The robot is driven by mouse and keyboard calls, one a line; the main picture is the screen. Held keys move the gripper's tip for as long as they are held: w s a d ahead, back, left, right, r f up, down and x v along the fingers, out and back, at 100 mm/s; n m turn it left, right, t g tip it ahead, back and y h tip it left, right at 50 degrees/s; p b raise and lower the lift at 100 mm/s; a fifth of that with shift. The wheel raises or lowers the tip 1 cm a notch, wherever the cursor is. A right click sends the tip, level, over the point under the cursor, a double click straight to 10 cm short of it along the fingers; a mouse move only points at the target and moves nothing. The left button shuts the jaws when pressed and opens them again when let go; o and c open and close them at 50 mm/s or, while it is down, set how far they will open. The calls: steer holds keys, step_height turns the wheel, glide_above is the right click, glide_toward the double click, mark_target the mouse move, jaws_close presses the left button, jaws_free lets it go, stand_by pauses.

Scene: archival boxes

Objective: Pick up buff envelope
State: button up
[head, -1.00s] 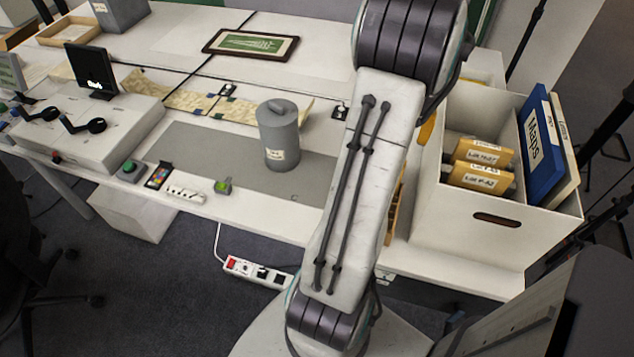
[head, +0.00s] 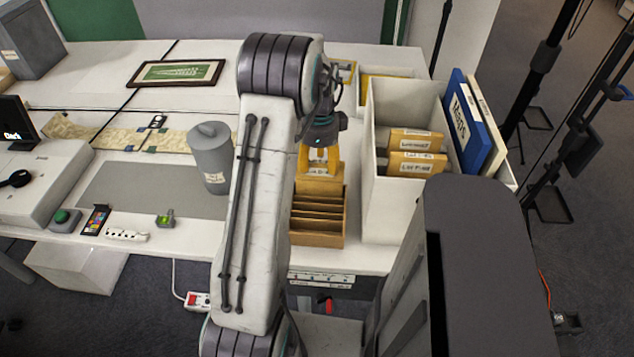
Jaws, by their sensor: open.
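Buff envelopes with white labels stand in two places in the head view. One buff envelope (head: 319,186) stands upright at the back of a brown slotted rack (head: 318,238) on the table. Two more labelled buff envelopes (head: 416,164) stand inside the white archival box (head: 393,211) to the right. My gripper (head: 319,156) points down at the top of the envelope in the rack. It is open, its fingers small and partly hidden against the envelope. I cannot tell whether they touch it.
A blue folder (head: 463,125) labelled Maps and a cream folder (head: 488,122) stand at the box's right side. A grey canister (head: 211,160) stands on the grey mat (head: 130,190) left of my arm. A framed picture (head: 177,73) lies further back.

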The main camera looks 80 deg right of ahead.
mark_target(320, 176)
steer(key=shift+s+a+f, duration=0.1)
steer(key=shift+a+f, duration=0.05)
steer(key=shift+f, duration=2.35)
steer(key=shift+c, duration=0.2)
jaws_close()
